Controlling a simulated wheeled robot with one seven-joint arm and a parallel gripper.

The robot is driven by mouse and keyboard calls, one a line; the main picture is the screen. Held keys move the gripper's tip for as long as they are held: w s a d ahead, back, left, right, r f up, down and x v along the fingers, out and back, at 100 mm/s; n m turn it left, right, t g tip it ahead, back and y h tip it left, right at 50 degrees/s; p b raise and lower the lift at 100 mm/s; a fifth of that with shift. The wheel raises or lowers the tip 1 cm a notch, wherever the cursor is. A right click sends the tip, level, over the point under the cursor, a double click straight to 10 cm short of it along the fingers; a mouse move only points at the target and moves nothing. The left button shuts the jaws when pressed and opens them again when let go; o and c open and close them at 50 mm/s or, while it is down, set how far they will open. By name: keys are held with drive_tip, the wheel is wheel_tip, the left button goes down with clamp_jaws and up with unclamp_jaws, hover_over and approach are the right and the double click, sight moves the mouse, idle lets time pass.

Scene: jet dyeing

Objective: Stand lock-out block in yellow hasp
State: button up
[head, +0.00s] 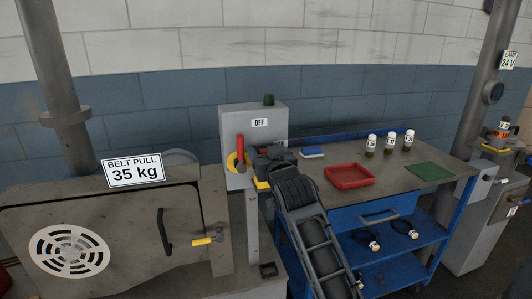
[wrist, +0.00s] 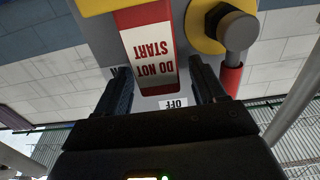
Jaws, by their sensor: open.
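The red lock-out block (wrist: 150,48), with a white DO NOT START label, shows upside down between my fingers in the wrist view. Its far end meets the yellow hasp (wrist: 95,6) at the top edge; how deep it sits is out of frame. In the head view the yellow hasp (head: 262,185) peeks out below my gripper (head: 268,163), low on the grey switch box (head: 266,112). The block is hidden there. My gripper (wrist: 158,72) is open, with one finger on each side of the block; whether either finger touches it I cannot tell.
A red switch handle (head: 239,152) on a yellow disc (head: 233,164) is close beside my gripper. A blue bench (head: 340,219) at right carries a red tray (head: 349,184), several bottles and a green mat (head: 428,171). A grey machine door (head: 130,235) stands at left.

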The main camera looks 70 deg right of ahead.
drive_tip(key=shift+r, duration=0.25)
drive_tip(key=b+v, duration=0.2)
drive_tip(key=v, duration=1)
drive_tip(key=s+a+f+n+t+y, duration=0.25)
drive_tip(key=a+f+y, duration=0.2)
drive_tip(key=a, duration=0.45)
drive_tip(key=s+a+f+n+t+y, duration=0.1)
drive_tip(key=s+a+f+n+y, duration=0.2)
drive_tip(key=a+f, duration=0.45)
drive_tip(key=s+a+n+y, duration=0.4)
drive_tip(key=s+a+y, duration=0.2)
drive_tip(key=s+a, duration=0.8)
drive_tip(key=shift+s+a+f, duration=0.2)
drive_tip(key=shift+s+a, duration=0.15)
drive_tip(key=shift+s, duration=0.15)
